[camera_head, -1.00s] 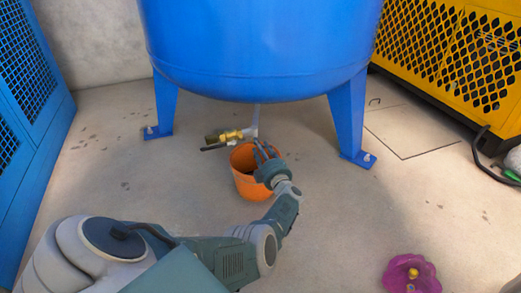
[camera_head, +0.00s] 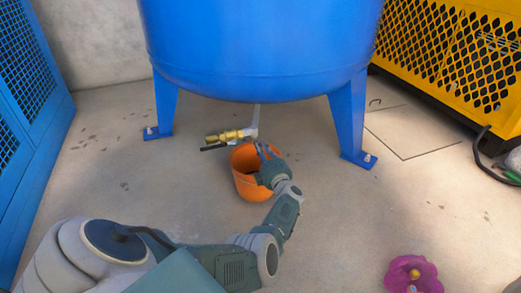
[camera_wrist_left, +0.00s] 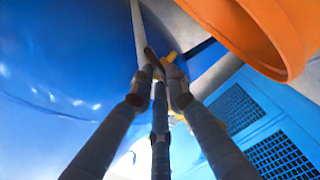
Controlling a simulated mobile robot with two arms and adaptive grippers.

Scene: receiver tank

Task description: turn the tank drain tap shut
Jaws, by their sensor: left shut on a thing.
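The brass tap (camera_head: 228,135) sits under the blue tank (camera_head: 255,60), on a pale pipe. Its black lever (camera_head: 212,147) points left. My left gripper (camera_head: 262,147) is right of the tap and above the orange bucket's opening. Its fingers are drawn together on a thing I cannot make out. In the left wrist view, the left gripper's fingertips (camera_wrist_left: 157,78) meet beside a pale pipe. A dark piece (camera_wrist_left: 152,60) and a bit of brass show just beyond them. Whether they touch the lever is not clear. My right gripper is not in view.
The orange bucket (camera_head: 248,184) stands below the tap; the left wrist view shows its side. Tank legs (camera_head: 346,120) stand either side. A blue mesh cabinet (camera_head: 30,100) is left, a yellow machine (camera_head: 460,60) right. A purple flower-like object (camera_head: 412,273) lies on the floor.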

